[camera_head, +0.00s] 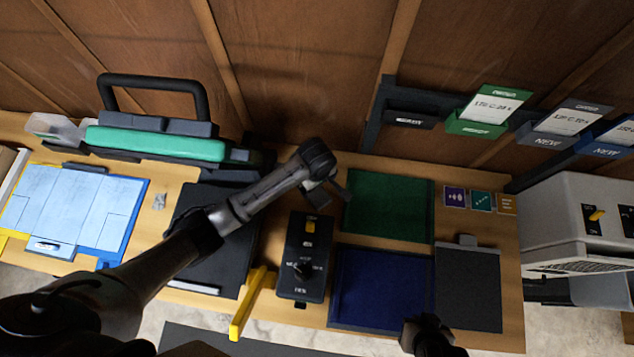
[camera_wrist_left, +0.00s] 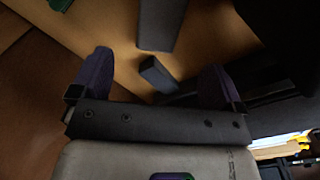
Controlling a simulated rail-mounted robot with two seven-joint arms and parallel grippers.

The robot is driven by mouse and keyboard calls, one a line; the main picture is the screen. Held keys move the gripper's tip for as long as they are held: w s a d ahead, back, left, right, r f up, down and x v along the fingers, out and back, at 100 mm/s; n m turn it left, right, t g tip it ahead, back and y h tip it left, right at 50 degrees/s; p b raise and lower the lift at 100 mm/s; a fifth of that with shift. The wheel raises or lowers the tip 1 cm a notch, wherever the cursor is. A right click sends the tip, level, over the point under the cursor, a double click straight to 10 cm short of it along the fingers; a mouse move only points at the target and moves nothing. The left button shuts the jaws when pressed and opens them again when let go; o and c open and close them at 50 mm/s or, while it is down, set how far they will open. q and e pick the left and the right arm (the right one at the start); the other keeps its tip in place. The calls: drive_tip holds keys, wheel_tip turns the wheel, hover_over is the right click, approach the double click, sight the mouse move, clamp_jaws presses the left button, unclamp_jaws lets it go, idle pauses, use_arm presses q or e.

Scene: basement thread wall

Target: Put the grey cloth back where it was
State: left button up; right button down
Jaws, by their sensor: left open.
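I cannot make out a grey cloth for certain in either view. My left gripper (camera_head: 328,186) is over the bench, between the black control box and the green mat. In the left wrist view its two fingers (camera_wrist_left: 156,82) stand wide apart with nothing clamped between them. A small dark grey block (camera_wrist_left: 158,75) shows between the fingers, and a longer grey piece (camera_wrist_left: 162,24) lies beyond it; I cannot tell what either is. A dark part (camera_head: 428,335) at the bottom edge of the head view looks like my right gripper; its fingers cannot be read.
The black control box (camera_head: 305,262) has a yellow switch. The green mat (camera_head: 388,207), blue tray (camera_head: 380,290) and dark grey board (camera_head: 468,290) lie to its right. A green-and-black handled machine (camera_head: 155,143) stands at the back left. A yellow handle (camera_head: 248,305) sticks out at the front edge.

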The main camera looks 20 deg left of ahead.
use_arm(q)
wheel_tip(320, 180, up, 2)
drive_tip(key=shift+r, duration=0.15)
idle(0.7)
